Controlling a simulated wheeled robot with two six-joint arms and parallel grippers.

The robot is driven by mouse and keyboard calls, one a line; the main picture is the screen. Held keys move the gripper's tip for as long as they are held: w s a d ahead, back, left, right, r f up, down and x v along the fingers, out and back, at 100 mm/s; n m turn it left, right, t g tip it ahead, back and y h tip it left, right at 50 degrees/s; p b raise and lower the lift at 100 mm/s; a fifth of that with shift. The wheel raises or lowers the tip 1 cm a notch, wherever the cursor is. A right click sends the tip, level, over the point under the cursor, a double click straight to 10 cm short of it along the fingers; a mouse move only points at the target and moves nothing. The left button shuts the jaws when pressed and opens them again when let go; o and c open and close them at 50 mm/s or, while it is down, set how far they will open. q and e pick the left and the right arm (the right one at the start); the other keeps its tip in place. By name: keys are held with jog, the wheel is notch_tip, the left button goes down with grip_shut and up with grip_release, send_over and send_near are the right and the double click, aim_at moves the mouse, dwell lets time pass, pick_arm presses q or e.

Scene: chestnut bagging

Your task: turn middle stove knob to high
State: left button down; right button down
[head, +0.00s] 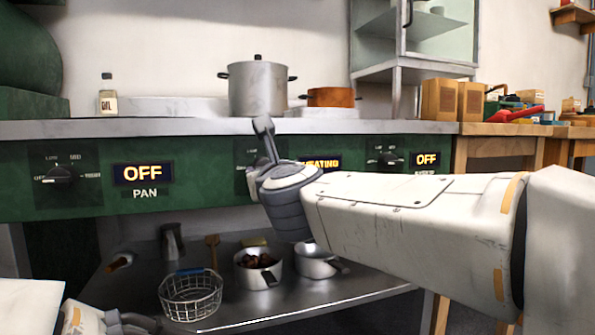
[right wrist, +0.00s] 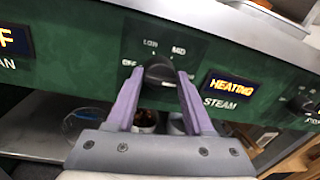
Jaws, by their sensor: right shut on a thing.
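The middle stove knob (right wrist: 160,73) is black and sits on the green panel between the purple-grey fingers of my right gripper (right wrist: 160,92) in the right wrist view. The gripper is shut on the knob. LOW and MID labels show above the knob, and part of OFF at its left. The label to the right of the knob is hidden by a finger, and the pointer's exact angle cannot be told. The display (right wrist: 231,86) beside it is lit HEATING, above the word STEAM. In the head view my right gripper (head: 264,140) covers most of this knob. My left gripper (head: 135,322) is partly visible at lower left.
The left knob (head: 60,174) and right knob (head: 385,160) have displays reading OFF. A steel pot (head: 257,90) and an orange pot (head: 331,97) stand above the panel. A wire basket (head: 191,297) and two small pots sit on the shelf below.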

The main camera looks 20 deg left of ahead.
jog(key=shift+a+f, duration=0.15)
jog(key=shift+f, duration=0.05)
jog(key=shift+c, duration=1.6)
grip_release()
jog(key=shift+r, duration=0.1)
jog(key=shift+s, duration=0.1)
jog(key=p+v, duration=0.2)
jog(key=v, duration=0.8)
jog(key=shift+s, duration=0.1)
